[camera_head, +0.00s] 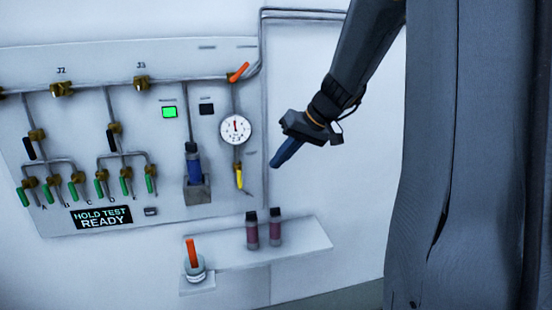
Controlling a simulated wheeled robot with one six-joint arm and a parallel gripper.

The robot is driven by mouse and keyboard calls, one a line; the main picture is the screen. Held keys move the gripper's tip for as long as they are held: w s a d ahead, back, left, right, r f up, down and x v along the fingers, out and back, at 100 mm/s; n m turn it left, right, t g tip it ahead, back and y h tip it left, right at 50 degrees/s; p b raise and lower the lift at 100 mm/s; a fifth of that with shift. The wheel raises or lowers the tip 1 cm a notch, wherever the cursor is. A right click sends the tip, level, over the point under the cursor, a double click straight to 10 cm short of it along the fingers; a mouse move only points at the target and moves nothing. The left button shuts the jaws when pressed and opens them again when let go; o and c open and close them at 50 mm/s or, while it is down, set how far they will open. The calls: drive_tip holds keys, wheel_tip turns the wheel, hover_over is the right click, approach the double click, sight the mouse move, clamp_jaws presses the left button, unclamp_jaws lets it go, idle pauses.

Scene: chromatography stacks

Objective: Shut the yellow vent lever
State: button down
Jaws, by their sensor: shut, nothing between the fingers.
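A yellow lever (239,178) sits on a small brass valve under the round gauge, at the lower end of the short vertical pipe. It points down, close to the line of the pipe. Nothing hides that lever.
The white gauge (235,130) and an orange lever (238,72) are above. A dark blue bottle (193,165) stands in a holder to the left. Two dark red vials (252,230) stand on a shelf (310,240) below.

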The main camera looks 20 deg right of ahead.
sight(240, 180)
drive_tip(key=w+a+f+p, duration=0.1)
drive_tip(key=a+f, duration=0.1)
drive_tip(key=w+a+f+p, duration=0.1)
drive_tip(key=a+f, duration=0.1)
drive_tip(key=w+a+f+p, duration=0.1)
drive_tip(key=w+a, duration=0.1)
drive_tip(key=a, duration=0.1)
drive_tip(key=shift+f, duration=0.4)
drive_tip(key=shift+d+f+b, duration=0.15)
drive_tip(key=shift+b, duration=0.5)
